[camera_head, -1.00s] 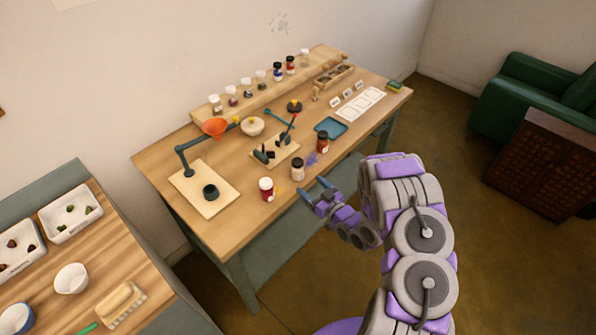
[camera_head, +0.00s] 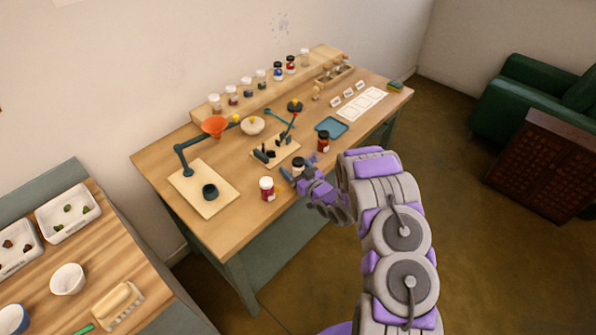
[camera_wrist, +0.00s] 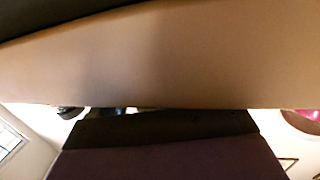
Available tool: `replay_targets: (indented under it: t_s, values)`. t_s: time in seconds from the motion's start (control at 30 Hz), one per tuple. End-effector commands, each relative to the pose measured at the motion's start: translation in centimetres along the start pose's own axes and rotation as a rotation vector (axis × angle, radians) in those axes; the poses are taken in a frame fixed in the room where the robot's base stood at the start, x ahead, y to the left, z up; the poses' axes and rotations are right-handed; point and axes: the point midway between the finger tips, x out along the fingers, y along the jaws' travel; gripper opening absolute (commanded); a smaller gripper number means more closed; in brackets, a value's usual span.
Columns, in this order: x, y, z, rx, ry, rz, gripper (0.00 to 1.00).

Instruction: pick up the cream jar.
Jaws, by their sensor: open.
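The cream jar (camera_head: 298,163) is a small dark-lidded jar near the front edge of the work table; its lower part is mostly hidden by my gripper. My gripper (camera_head: 297,169) is open at the jar, with its fingers seeming to lie on either side of it. I cannot tell whether they touch it. In the wrist view a blurred beige surface, probably the cream jar (camera_wrist: 160,60), fills the width very close to the camera.
A white-lidded red jar (camera_head: 267,189) stands close on the left, and a brown-red jar (camera_head: 323,142) stands behind on the right. A small rack with dark tools (camera_head: 276,150) is just behind. The table (camera_head: 235,222) is bare toward its front left corner.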

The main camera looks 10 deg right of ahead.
Motion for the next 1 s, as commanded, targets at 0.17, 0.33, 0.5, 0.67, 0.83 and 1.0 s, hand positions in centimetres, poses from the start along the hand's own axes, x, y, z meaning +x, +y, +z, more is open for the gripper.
replay_targets:
  t_s: [0.17, 0.33, 0.5, 0.67, 0.83, 1.0]
  values:
    - [-0.04, 0.01, -0.05, 0.0, 0.0, 0.0, 0.74]
    - [-0.04, 0.01, -0.05, 0.0, 0.001, 0.0, 0.58]
    - [-0.04, 0.01, -0.06, 0.0, 0.001, 0.0, 0.42]
    - [-0.05, 0.0, -0.06, 0.0, 0.001, 0.0, 0.27]
    - [-0.04, 0.01, -0.07, 0.0, 0.001, 0.0, 0.2]
    - [-0.05, 0.0, -0.19, -0.001, 0.002, 0.0, 0.2]
